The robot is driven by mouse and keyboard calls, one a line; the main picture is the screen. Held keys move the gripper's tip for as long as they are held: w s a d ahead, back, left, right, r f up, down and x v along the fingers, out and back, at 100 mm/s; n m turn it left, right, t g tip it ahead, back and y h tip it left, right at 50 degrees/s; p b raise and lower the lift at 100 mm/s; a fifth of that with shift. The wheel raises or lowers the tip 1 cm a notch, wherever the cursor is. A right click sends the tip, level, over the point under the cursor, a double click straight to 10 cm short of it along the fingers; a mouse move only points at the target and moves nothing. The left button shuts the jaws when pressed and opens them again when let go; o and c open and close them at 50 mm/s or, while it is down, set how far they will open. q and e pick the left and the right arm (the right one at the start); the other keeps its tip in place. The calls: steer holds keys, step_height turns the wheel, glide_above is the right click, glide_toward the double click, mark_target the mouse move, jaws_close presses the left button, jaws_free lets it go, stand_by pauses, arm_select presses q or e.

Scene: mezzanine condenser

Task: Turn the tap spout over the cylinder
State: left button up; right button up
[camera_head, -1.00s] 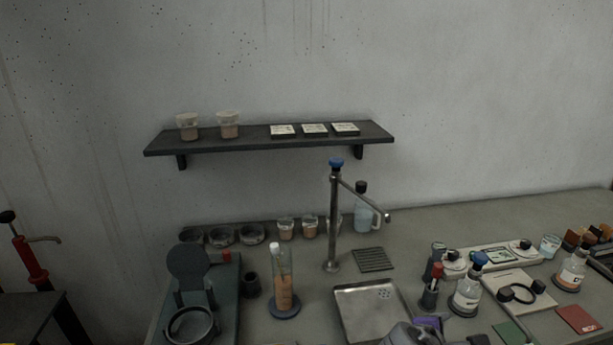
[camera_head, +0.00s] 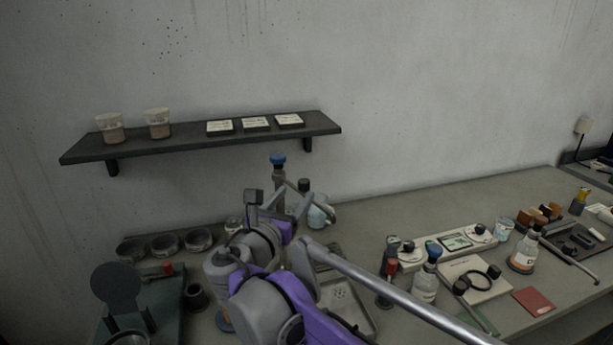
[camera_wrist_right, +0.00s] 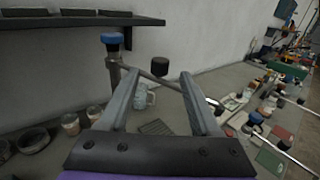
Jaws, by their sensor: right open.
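The tap is a grey metal post with a blue knob (camera_head: 278,160), and its thin spout slants right and down from the post. In the right wrist view the knob (camera_wrist_right: 112,40) is at the left and the spout (camera_wrist_right: 178,87) crosses the space between my fingers. My right gripper (camera_head: 277,198) is open in front of the tap; its spread, empty fingers also show in the wrist view (camera_wrist_right: 162,78). I cannot tell how far the spout is from them. My left gripper is out of view.
A black-capped bottle (camera_head: 318,215) stands behind the spout. A metal sink tray (camera_head: 362,318) is partly covered by my arm. Several dark dishes (camera_head: 164,244) line the left back. A wall shelf (camera_head: 195,143) hangs above.

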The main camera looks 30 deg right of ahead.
mark_target(307, 180)
steer(key=x, duration=0.9)
steer(key=shift+d+p, duration=0.2)
steer(key=shift+p, duration=0.1)
jaws_close()
stand_by(1.0)
